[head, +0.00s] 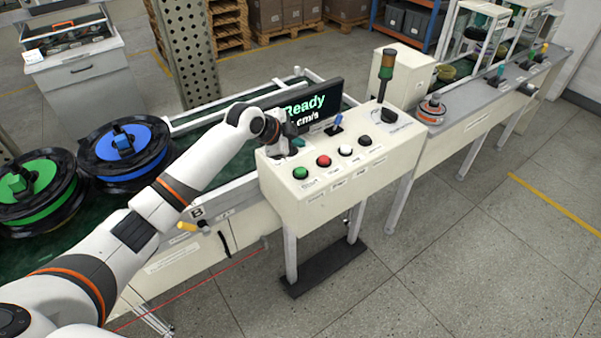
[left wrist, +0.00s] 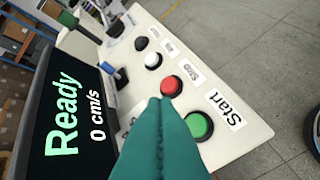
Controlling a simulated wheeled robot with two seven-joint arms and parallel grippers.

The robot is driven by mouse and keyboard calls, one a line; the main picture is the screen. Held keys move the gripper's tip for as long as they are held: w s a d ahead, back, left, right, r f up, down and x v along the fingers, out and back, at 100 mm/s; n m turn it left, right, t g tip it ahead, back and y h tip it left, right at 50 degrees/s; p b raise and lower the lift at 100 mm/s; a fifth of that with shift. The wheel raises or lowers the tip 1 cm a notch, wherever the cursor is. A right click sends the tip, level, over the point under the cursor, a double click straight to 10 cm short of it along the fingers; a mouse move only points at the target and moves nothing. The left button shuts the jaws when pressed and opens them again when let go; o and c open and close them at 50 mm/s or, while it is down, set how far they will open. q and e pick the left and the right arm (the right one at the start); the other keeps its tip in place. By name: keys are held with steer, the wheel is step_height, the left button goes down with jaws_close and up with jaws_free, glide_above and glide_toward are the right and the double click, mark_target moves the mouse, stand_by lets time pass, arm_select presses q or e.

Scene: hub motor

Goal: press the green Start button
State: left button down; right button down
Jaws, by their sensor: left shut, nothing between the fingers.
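The green Start button (head: 300,173) is at the left end of a row of buttons on top of the cream control box (head: 318,208). In the left wrist view the green button (left wrist: 199,126) sits beside the "Start" label, just right of my fingers. My left gripper (head: 292,146) is above the box's left rear part, behind the green button in the head view. In the left wrist view its teal fingers (left wrist: 158,105) are closed together and empty. They partly cover the green button's edge; whether they touch it cannot be told. My right gripper is not in view.
The red button (head: 324,160), white button (head: 345,151) and black button (head: 365,140) are in the same row. A screen (head: 312,106) reading "Ready" and 0 cm/s stands behind. A blue-topped lever (head: 337,122) and signal lamp (head: 387,70) rise from the box.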

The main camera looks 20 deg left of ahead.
arm_select(q)
steer(key=b, duration=0.4)
glide_above(297, 172)
step_height(297, 172, down, 6)
steer(key=shift+r, duration=0.25)
steer(key=shift+f+b, duration=0.4)
steer(key=shift+f, duration=0.45)
stand_by(0.7)
steer(key=shift+f, duration=0.4)
